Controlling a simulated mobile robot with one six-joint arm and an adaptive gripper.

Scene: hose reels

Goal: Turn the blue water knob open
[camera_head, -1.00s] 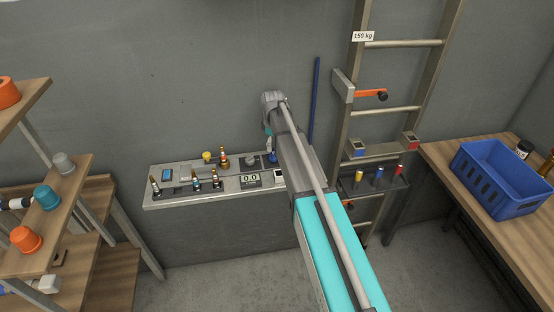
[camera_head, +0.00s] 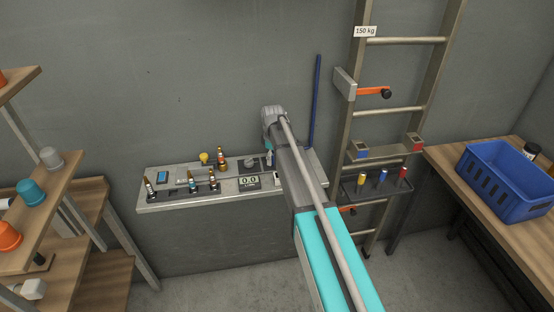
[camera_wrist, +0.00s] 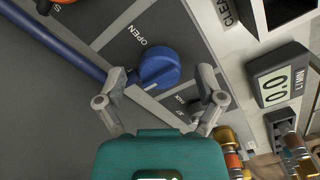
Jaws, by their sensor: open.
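The blue water knob (camera_wrist: 160,68) sits on a grey panel in the wrist view, with a white mark on its lower edge. The word OPEN is printed on the panel just up and left of it. My gripper (camera_wrist: 164,78) is open, with one finger to the left of the knob and the other to its right. I cannot tell whether either finger touches it. In the head view my arm hides much of the panel's right end, and the knob cannot be made out clearly there.
A blue pipe (camera_wrist: 62,42) runs near the left finger. A flow display (camera_wrist: 275,83) and brass fittings (camera_wrist: 232,148) lie to the right. The long bench panel (camera_head: 160,202) stands against the wall, with a ladder (camera_head: 395,112) and a blue crate (camera_head: 512,185) to its right.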

